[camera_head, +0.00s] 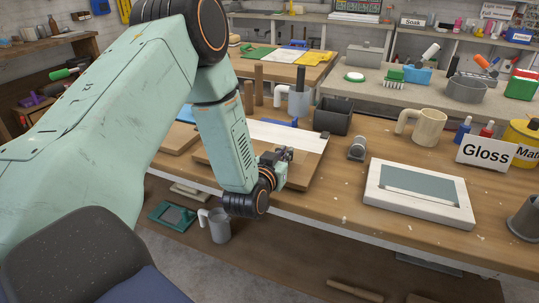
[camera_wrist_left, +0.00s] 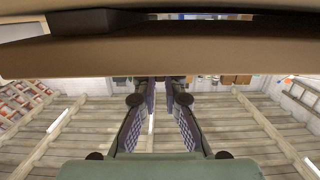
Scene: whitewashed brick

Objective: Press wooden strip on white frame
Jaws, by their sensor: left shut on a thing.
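The white frame (camera_head: 376,199) lies flat on the workbench at the right, around a grey-green panel (camera_head: 425,186). My left gripper (camera_head: 284,157) is left of the frame and apart from it, at the front edge of a brown wooden board (camera_head: 312,170). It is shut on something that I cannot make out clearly. In the left wrist view its two purple-padded fingers (camera_wrist_left: 160,100) point at a broad brown wooden band (camera_wrist_left: 160,60). I cannot tell whether this band is the wooden strip. My right gripper is not in view.
A grey metal object (camera_head: 357,149), a dark bin (camera_head: 334,116) and a tan mug (camera_head: 424,127) stand behind the frame. A Gloss sign (camera_head: 487,154) and a dark cup (camera_head: 525,217) are at the right. A grey mug (camera_head: 217,225) is on the lower shelf.

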